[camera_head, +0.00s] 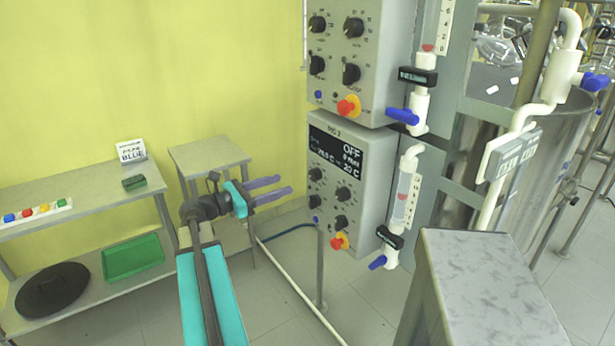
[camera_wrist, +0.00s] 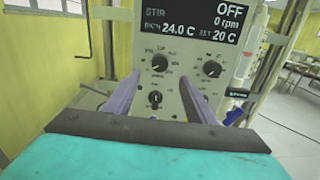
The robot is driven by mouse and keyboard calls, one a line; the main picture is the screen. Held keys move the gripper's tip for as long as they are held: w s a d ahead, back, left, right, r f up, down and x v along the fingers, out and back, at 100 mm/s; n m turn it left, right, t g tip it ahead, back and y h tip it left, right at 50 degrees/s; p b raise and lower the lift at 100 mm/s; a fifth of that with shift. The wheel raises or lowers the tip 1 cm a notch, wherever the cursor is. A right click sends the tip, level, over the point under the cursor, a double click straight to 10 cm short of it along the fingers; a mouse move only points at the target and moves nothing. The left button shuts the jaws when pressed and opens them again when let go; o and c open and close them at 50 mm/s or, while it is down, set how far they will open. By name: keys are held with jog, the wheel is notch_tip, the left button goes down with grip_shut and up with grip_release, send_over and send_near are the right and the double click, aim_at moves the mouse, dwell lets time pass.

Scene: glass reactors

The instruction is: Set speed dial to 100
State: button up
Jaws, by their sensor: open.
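The lower grey control box (camera_head: 372,192) carries a dark display (camera_head: 335,152) reading OFF, 0 rpm and 20 C. In the wrist view the display (camera_wrist: 190,18) reads STIR, OFF, 0 rpm, 24.0 C and SET 20 C. Black dials sit below it: an upper left dial (camera_wrist: 160,63), an upper right dial (camera_wrist: 211,68) and a lower left dial (camera_wrist: 155,99). Their labels are too small to read, so I cannot tell which is the speed dial. My gripper (camera_head: 284,185) is open and empty, left of the panel. In the wrist view its fingers (camera_wrist: 159,79) straddle the left dials, apart from them.
A red emergency knob (camera_head: 338,242) and a blue button (camera_head: 316,219) are low on the panel. A second control box (camera_head: 386,60) is above. A valve with blue handle (camera_head: 378,262) is right of the panel. A grey pedestal (camera_head: 490,280) stands front right.

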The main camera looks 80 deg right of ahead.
aim_at(311, 175)
jog(key=p+x, duration=0.1)
jog(key=x, duration=1)
jog(key=c, duration=1)
